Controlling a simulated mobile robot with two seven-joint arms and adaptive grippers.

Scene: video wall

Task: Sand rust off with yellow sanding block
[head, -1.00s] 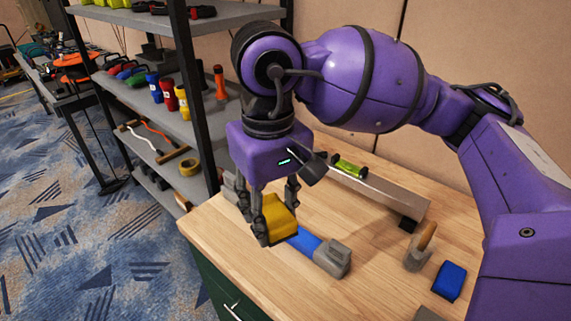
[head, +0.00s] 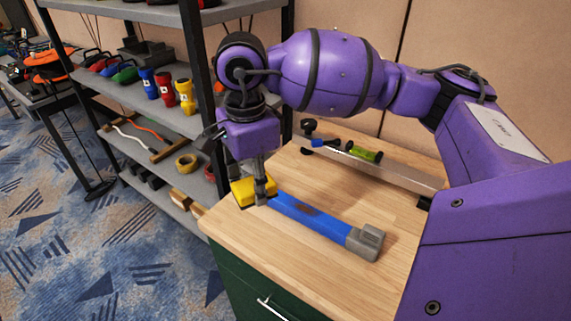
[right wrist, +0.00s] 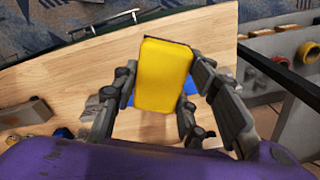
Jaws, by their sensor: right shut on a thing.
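The yellow sanding block (head: 256,188) is held in my right gripper (head: 250,192) at the left end of the blue metal bar (head: 283,205) on the workbench. In the right wrist view the yellow block (right wrist: 165,75) sits between the fingers, with a little blue showing behind it. A brown rust patch (head: 308,210) shows uncovered on the bar's upper face. A grey clamp (head: 367,242) holds the bar's right end; its left end is hidden behind block and gripper. I cannot tell whether the block touches the bar. My left gripper is out of view.
The wooden workbench (head: 330,265) has bare room in front of the bar. A long metal piece (head: 395,175) and a yellow-green level vial (head: 365,152) lie behind it. A grey shelf (head: 160,120) with flashlights stands close at the left.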

